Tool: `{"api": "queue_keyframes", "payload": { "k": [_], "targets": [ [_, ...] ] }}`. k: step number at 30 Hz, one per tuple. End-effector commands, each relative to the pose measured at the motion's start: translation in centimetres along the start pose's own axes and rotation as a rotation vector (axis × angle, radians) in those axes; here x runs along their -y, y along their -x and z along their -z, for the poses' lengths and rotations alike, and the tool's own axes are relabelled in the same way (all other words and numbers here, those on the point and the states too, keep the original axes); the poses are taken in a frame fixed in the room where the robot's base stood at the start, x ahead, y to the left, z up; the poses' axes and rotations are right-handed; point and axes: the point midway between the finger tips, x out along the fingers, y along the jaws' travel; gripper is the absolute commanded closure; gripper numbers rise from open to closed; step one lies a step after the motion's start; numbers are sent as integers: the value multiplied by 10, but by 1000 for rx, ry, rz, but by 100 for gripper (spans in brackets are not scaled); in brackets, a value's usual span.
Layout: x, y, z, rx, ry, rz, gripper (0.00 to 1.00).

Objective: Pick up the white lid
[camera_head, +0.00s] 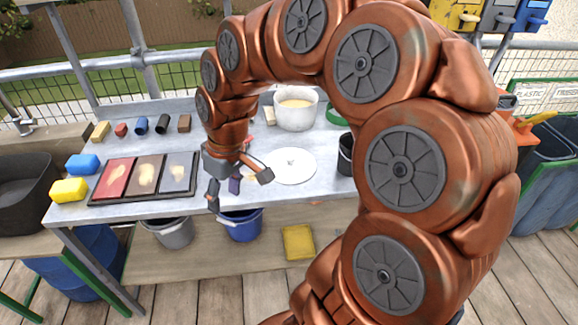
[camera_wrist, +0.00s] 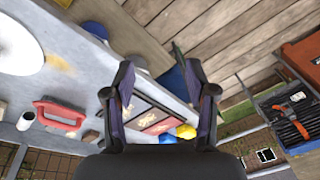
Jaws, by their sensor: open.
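The white lid (camera_head: 290,166) is a flat round disc with a small knob at its middle. It lies on the grey table (camera_head: 330,182), right of my gripper (camera_head: 238,188) in the head view. In the wrist view part of the lid (camera_wrist: 18,45) shows at the left edge, cut off by the frame. My gripper (camera_wrist: 160,82) is open and empty, with its fingers apart and away from the lid. In the head view it hangs over the front part of the table.
A white pot (camera_head: 296,112) stands behind the lid, and a dark container (camera_head: 346,155) stands to its right. A tray with red, brown and grey panels (camera_head: 145,176) and yellow (camera_head: 69,190) and blue (camera_head: 82,164) blocks are at the left. Buckets stand below the table.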

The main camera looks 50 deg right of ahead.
Motion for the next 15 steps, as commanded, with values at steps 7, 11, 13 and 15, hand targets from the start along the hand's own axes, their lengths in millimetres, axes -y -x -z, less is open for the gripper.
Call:
{"api": "queue_keyframes", "payload": {
  "k": [7, 11, 13, 15],
  "targets": [
    [-117, -13, 46, -151, 6, -6, 43],
    [-191, -23, 48, -217, -17, -40, 43],
    [-228, -30, 41, -241, -32, -63, 43],
    [-262, -37, 31, -258, -50, -85, 43]
  ]
}}
